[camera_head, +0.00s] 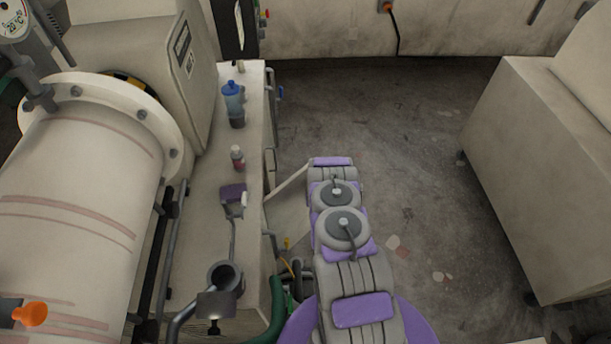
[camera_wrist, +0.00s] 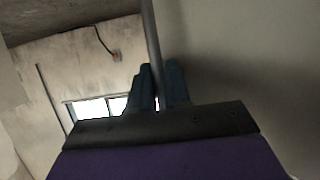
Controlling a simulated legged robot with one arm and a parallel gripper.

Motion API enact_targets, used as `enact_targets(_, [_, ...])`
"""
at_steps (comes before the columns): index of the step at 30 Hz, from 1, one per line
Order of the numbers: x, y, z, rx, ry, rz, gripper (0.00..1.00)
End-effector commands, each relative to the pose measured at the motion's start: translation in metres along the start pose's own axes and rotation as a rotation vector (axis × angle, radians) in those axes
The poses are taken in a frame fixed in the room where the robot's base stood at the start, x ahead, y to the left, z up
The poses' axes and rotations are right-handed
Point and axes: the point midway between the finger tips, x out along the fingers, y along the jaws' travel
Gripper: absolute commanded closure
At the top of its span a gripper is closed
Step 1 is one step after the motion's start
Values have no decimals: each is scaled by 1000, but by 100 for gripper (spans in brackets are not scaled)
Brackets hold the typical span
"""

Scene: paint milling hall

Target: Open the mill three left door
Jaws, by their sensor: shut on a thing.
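My gripper (camera_wrist: 160,82) shows in the wrist view as two dark blue fingers closed around a grey bar handle (camera_wrist: 150,38). A plain grey-beige panel (camera_wrist: 245,62), apparently the mill door, fills the right of that view. In the head view a pale door panel (camera_head: 292,217) stands out at an angle from the side of the mill cabinet (camera_head: 204,184), so it looks partly open. Its top edge runs from the cabinet towards my arm. My arm hides the panel's outer end, the handle and the gripper there. I see no label telling which mill door it is.
A blue bottle (camera_head: 233,98) and a small bottle (camera_head: 237,157) stand on the cabinet top. A large cream cylinder (camera_head: 85,215) lies to the left. Another cream cabinet (camera_head: 535,170) stands to the right. Concrete floor (camera_head: 410,125) between them is open, with a few pale patches.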

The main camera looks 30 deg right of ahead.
Motion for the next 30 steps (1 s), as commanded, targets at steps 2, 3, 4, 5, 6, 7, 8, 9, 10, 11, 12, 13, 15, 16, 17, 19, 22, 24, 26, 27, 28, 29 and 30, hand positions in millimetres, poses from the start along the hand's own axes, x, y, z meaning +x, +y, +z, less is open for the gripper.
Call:
enact_targets(2, [-15, 7, 6, 26, -2, 67, 100])
enact_targets(3, [-21, 11, 9, 41, 1, 101, 100])
enact_targets(4, [-27, 14, 12, 51, 1, 127, 100])
enact_targets(5, [-32, 16, 15, 60, 0, 151, 100])
enact_targets(6, [-39, 19, 19, 74, -1, 183, 100])
enact_targets(7, [-44, 21, 21, 84, 0, 206, 100])
enact_targets(8, [-48, 22, 23, 93, 1, 227, 100])
enact_targets(9, [-55, 25, 25, 106, 2, 256, 100])
enact_targets(10, [-59, 26, 27, 114, 3, 276, 100])
enact_targets(11, [-64, 27, 29, 122, 3, 294, 100])
enact_targets(12, [-69, 28, 31, 133, 5, 319, 100])
enact_targets(13, [-73, 29, 32, 140, 6, 337, 100])
enact_targets(15, [-81, 31, 36, 156, 6, 372, 100])
enact_targets(16, [-85, 32, 38, 162, 5, 387, 100])
enact_targets(17, [-88, 32, 39, 166, 4, 399, 100])
enact_targets(19, [-95, 34, 42, 177, 2, 427, 100])
enact_targets(22, [-102, 34, 44, 190, 2, 454, 100])
enact_targets(24, [-105, 34, 45, 196, 2, 469, 100])
enact_targets(26, [-107, 35, 45, 200, 3, 477, 100])
enact_targets(27, [-108, 35, 45, 201, 3, 481, 100])
enact_targets(28, [-108, 35, 45, 202, 3, 483, 100])
enact_targets(29, [-109, 35, 45, 203, 3, 485, 100])
enact_targets(30, [-109, 35, 45, 204, 3, 487, 100])
